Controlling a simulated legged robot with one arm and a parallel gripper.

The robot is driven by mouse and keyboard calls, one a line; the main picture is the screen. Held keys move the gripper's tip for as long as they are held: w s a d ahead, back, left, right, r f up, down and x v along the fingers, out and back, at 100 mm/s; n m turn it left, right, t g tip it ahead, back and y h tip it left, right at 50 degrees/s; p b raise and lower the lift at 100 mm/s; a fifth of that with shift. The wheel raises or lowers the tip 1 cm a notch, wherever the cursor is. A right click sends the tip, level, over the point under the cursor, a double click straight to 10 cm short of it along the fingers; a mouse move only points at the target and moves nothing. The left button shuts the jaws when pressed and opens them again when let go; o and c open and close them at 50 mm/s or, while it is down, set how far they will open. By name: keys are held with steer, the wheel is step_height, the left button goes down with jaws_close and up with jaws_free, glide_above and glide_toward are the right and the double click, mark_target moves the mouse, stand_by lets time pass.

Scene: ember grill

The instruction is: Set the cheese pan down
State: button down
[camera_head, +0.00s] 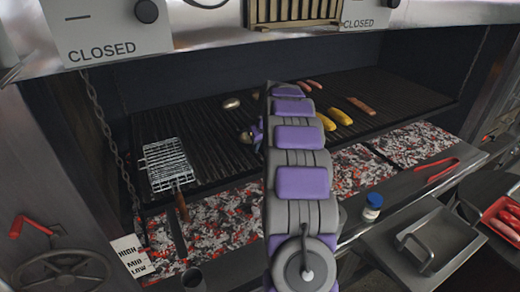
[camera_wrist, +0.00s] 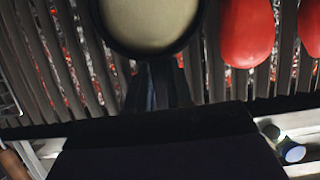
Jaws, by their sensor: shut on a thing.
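The cheese pan (camera_wrist: 150,25) is at the top of the wrist view, a dark round rim around a smooth pale yellow filling. Its far edge is cut off by the frame. My gripper (camera_wrist: 157,88) is shut on the pan's dark handle side, with the pan out in front over the grill bars. The pan looks about level; whether it touches the bars I cannot tell. In the head view my arm hides most of the gripper and the pan; only a small purple part of my wrist end shows left of the arm, over the grill grate (camera_head: 205,130).
Red rounded food (camera_wrist: 247,35) lies right of the pan. Yellow corn (camera_head: 340,117) and sausages (camera_head: 361,106) lie farther right on the grate. A wire basket (camera_head: 166,163) is at left. A blue-capped jar (camera_head: 372,207) and red tongs (camera_head: 437,171) are on the front ledge.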

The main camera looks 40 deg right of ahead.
steer(key=shift+f, duration=0.55)
steer(key=shift+d+r, duration=0.1)
steer(key=c, duration=1)
jaws_free()
steer(key=shift+d, duration=0.1)
steer(key=p+v, duration=0.2)
steer(key=v, duration=1)
steer(key=shift+p, duration=0.35)
